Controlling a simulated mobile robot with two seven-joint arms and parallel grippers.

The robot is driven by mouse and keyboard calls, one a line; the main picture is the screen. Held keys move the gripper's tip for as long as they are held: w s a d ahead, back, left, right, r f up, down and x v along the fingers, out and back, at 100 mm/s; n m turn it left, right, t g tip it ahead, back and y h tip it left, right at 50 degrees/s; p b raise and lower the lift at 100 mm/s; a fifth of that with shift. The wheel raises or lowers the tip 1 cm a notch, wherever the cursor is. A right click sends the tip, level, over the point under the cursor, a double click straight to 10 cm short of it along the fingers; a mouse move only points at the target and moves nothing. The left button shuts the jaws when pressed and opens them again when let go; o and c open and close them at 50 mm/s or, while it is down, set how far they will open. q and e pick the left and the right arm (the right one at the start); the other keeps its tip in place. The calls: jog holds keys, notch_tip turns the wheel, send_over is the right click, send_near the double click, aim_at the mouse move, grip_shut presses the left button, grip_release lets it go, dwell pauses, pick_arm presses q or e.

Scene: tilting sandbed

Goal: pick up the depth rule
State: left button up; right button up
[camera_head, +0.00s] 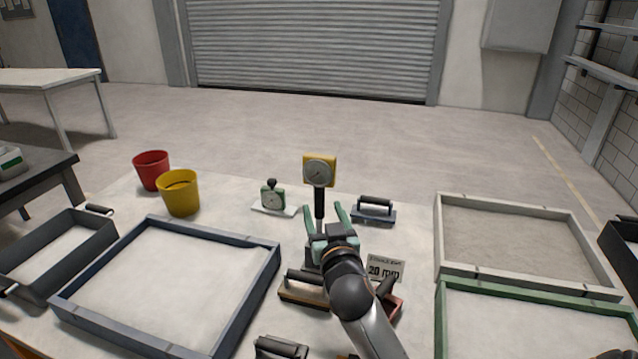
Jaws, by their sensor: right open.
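The depth rule (319,171) appears to be the upright tool with a square yellow head, a round dial and a dark stem. It stands near the middle of the table, and its lower end is hidden behind my right gripper. My right gripper (323,207) is open, with its two green fingers pointing away from me, one on each side of the stem in the picture. I cannot tell whether the stem is between the fingers or beyond them. My left gripper is not in view.
A wooden-backed brush (303,291) and a "20 mm" card (385,268) lie nearer. Trays with blue (262,283), pale (437,235) and green (443,325) frames flank the middle.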

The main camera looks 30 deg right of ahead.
aim_at(317, 191)
jog(key=x, duration=0.7)
jog(key=shift+p, duration=0.3)
jog(key=shift+d+f+x, duration=0.1)
jog(key=shift+d+x, duration=0.1)
jog(key=shift+x, duration=1.1)
jog(key=shift+d+f+x, duration=0.1)
jog(key=shift+d+x, duration=0.05)
jog(key=shift+x, duration=1.2)
jog(key=shift+s, duration=0.2)
grip_shut()
